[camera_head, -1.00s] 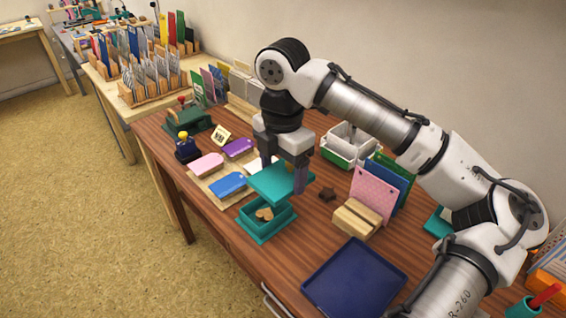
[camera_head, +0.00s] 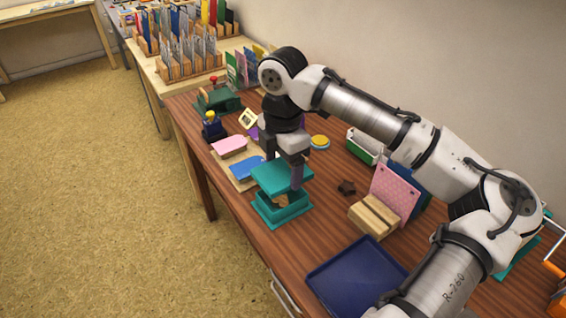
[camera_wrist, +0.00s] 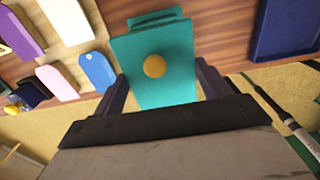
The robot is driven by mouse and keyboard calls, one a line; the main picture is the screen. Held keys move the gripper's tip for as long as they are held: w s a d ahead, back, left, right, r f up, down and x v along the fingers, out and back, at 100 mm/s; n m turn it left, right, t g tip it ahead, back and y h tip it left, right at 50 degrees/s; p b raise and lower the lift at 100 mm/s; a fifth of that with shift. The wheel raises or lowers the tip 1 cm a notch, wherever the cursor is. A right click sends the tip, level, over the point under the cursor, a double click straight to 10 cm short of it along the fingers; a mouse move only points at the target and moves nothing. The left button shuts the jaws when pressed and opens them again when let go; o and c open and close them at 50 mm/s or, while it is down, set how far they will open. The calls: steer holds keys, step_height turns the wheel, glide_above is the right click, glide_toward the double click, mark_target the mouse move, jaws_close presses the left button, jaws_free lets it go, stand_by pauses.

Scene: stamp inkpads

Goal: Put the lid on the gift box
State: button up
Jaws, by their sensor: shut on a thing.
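The teal lid (camera_head: 281,177) is held level in my gripper (camera_head: 279,172), a little above the open teal gift box (camera_head: 283,210). In the wrist view the lid (camera_wrist: 151,88) spans between my two dark fingers, with a round yellow knob (camera_wrist: 154,66) on its top. A tan item (camera_head: 281,200) shows inside the box, under the lid. In the head view the lid lies mostly over the box and hides much of its opening. In the wrist view only an edge of the box (camera_wrist: 154,16) shows past the lid.
A blue tray (camera_head: 355,279) lies to the right at the front. A wooden block holder (camera_head: 374,213) with a pink card stands right of the box. Blue (camera_head: 246,168) and pink (camera_head: 229,145) tags lie left.

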steer(key=shift+f+b, duration=2.1)
steer(key=shift+b, duration=0.05)
steer(key=shift+f, duration=0.65)
steer(key=shift+p, duration=0.45)
steer(key=shift+f+p, duration=0.35)
steer(key=shift+f, duration=0.05)
stand_by(0.4)
steer(key=o, duration=1)
steer(key=shift+r, duration=0.1)
steer(key=shift+r+p, duration=3.45)
steer(key=shift+p, duration=0.05)
